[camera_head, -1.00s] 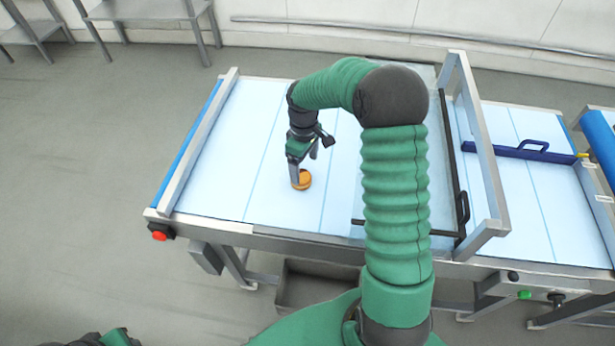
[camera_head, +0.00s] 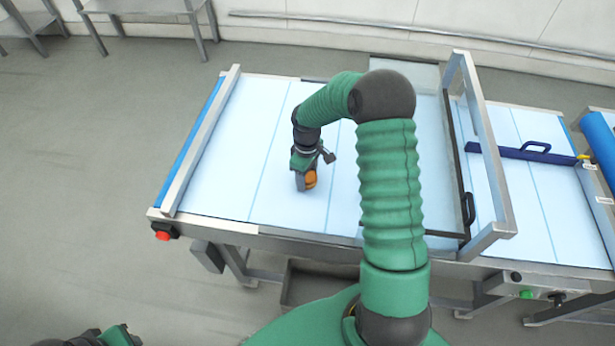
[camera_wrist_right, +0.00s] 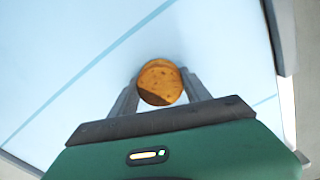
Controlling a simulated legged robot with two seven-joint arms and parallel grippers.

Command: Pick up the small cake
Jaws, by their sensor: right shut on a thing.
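The small cake (camera_head: 311,179) is a round, orange-brown piece at the pale conveyor belt. My right gripper (camera_head: 305,183) points down and is shut on it. In the right wrist view, the cake (camera_wrist_right: 160,82) sits between the two grey fingers of my right gripper (camera_wrist_right: 158,88), one on each side. Whether the cake touches the belt or is slightly above it cannot be told. Only a green and dark part of my left arm shows at the bottom left of the head view; its fingers are out of sight.
The pale belt (camera_head: 240,150) is clear around the cake. A metal frame with a clear panel (camera_head: 480,150) stands to the right. A blue bar with a handle (camera_head: 520,153) lies across the belt beyond it. A red button (camera_head: 162,236) is at the front left corner.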

